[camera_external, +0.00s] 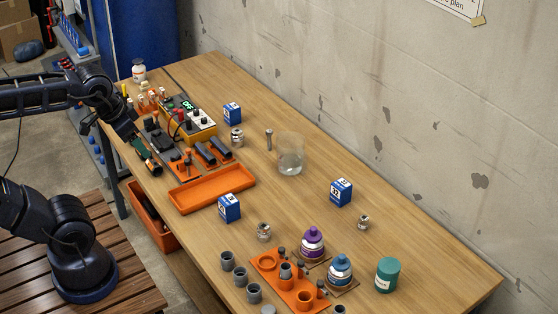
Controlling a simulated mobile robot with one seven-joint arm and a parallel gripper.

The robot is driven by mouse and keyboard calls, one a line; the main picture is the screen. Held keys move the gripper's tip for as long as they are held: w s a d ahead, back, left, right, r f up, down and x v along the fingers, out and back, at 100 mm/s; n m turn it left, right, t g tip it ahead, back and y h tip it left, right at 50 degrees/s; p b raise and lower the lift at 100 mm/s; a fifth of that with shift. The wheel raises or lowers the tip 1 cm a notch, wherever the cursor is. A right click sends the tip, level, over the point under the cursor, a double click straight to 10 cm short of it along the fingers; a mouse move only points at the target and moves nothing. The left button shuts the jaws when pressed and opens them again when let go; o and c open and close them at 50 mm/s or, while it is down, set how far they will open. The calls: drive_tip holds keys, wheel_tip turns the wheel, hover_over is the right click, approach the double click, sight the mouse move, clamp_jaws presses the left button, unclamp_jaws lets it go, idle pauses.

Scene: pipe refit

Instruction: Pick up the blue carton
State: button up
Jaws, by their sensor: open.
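Three blue cartons with white labels stand on the wooden table: one at the back (232,113), one by the front of the orange tray (229,207), and one at the right (341,191). The frame does not tell which one is meant. My gripper (152,165) hangs over the table's left edge, beside the orange tool holder. It is open, and no carton is near it; the nearest cartons are to its right. Its fingers are small and dark here.
An empty orange tray (212,190) lies in front of the tool holder. A glass jar (291,155) stands mid-table. Purple-capped (313,243) and blue-capped bottles (340,272), a green jar (387,275) and grey pipe pieces (227,260) crowd the near end. The wall bounds the back.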

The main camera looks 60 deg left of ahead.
drive_tip(key=shift+o, duration=0.4)
drive_tip(key=m+g+h, duration=0.5)
drive_tip(key=m, duration=1.3)
hover_over(228, 199)
drive_tip(key=a, duration=0.3)
wheel_tip(228, 199, down, 30)
drive_tip(key=shift+y, duration=0.3)
drive_tip(key=x, duration=0.4)
drive_tip(key=shift+d+f, duration=0.25)
drive_tip(key=shift+d, duration=0.15)
drive_tip(key=shift+x, duration=2.75)
drive_tip(key=shift+w+a+f, duration=0.1)
drive_tip(key=shift+a, duration=0.1)
drive_tip(key=c, duration=1)
drive_tip(key=shift+c, duration=0.2)
